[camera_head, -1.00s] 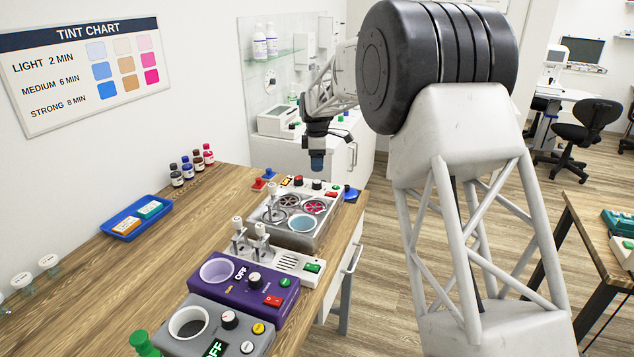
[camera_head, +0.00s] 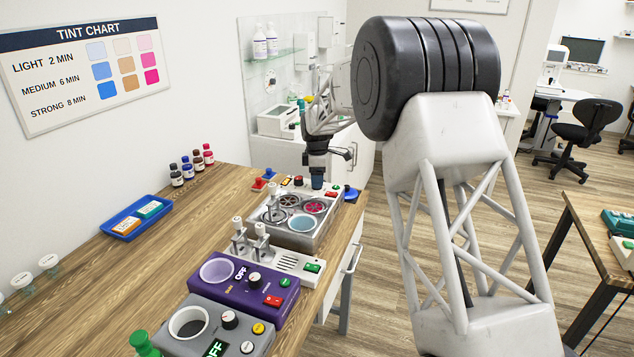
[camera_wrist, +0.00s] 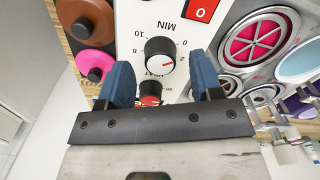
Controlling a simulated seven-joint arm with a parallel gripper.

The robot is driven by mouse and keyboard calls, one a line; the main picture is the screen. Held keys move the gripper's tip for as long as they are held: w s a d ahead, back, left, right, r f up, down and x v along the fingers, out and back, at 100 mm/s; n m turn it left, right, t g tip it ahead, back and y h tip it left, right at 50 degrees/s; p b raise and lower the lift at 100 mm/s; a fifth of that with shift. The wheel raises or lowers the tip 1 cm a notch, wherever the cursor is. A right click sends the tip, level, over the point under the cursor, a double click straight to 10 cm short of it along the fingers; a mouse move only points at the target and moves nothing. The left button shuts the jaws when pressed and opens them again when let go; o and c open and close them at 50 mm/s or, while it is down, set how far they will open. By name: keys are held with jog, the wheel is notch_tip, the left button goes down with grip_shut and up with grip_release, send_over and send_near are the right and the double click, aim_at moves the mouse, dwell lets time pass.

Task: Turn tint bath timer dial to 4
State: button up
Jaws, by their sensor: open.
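The timer dial (camera_wrist: 158,55) is a black knob with a pale cap and a red pointer mark, on a white panel (camera_wrist: 128,15) marked MIN upside down. The pointer slants right and downward in the wrist view; the number it meets is not clear. My gripper (camera_wrist: 161,64) is open, its blue fingers to the left and right of the dial in that view, with no clear contact. In the head view my gripper (camera_head: 317,182) is low over the back panel of the tint bath (camera_head: 270,228), hiding the dial.
A red switch (camera_wrist: 201,9) lies past the dial. Round bath wells (camera_wrist: 257,40) are at right. A purple unit (camera_head: 235,290) and a grey unit (camera_head: 205,343) stand nearer on the bench.

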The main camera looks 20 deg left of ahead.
jog(key=shift+f, duration=0.85)
jog(key=shift+c, duration=0.4)
jog(key=c, duration=0.9)
jog(key=shift+o, duration=0.2)
